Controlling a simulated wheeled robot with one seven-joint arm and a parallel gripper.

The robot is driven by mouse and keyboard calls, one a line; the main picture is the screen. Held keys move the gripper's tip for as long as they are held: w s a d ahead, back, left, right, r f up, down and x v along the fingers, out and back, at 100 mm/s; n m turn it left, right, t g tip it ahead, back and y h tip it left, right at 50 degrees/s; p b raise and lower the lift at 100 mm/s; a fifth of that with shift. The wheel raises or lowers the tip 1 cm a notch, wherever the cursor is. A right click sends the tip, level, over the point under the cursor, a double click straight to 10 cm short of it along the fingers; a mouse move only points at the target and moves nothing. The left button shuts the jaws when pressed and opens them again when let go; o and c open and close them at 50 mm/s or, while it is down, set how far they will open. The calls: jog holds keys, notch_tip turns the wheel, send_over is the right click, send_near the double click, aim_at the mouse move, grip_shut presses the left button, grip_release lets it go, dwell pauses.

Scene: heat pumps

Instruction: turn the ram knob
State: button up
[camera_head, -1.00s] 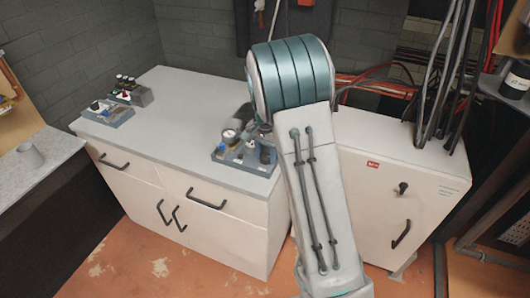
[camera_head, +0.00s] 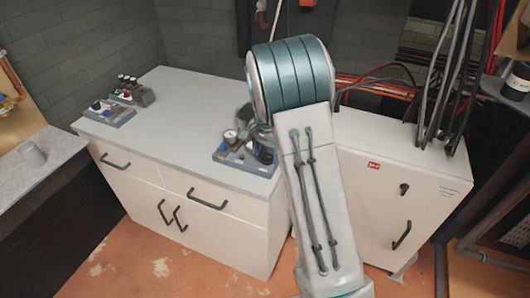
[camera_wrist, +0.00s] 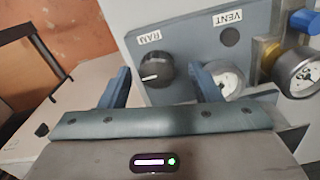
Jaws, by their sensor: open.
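The ram knob (camera_wrist: 154,70) is a round black knob with a white pointer line, on a blue-grey panel (camera_wrist: 188,55) beside the label RAM (camera_wrist: 148,37). The pointer aims to the left in the wrist view. My gripper (camera_wrist: 161,73) is open, its two blue fingers apart, with the knob showing between them. I cannot tell whether either finger touches it. In the head view the same panel (camera_head: 229,157) sits at the front right corner of the white cabinet top, and my arm hides part of it and the knob.
A gauge (camera_wrist: 223,78) lies close by the right finger. Another gauge with a brass fitting (camera_wrist: 299,72) and a blue handle (camera_wrist: 305,20) are further right. A second control box (camera_head: 108,112) stands at the cabinet's left. The cabinet top (camera_head: 180,120) between is clear.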

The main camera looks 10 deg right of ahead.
aim_at(266, 156)
notch_tip(266, 156, up, 14)
jog(key=shift+b, duration=0.45)
jog(key=shift+f, duration=0.1)
jog(key=s+n+t, duration=0.3)
jog(key=s+n, duration=0.6)
jog(key=s, duration=1.9)
jog(key=shift+s+a+f, duration=0.15)
jog(key=shift+a+f, duration=0.05)
jog(key=shift+f, duration=0.15)
dwell(1.4)
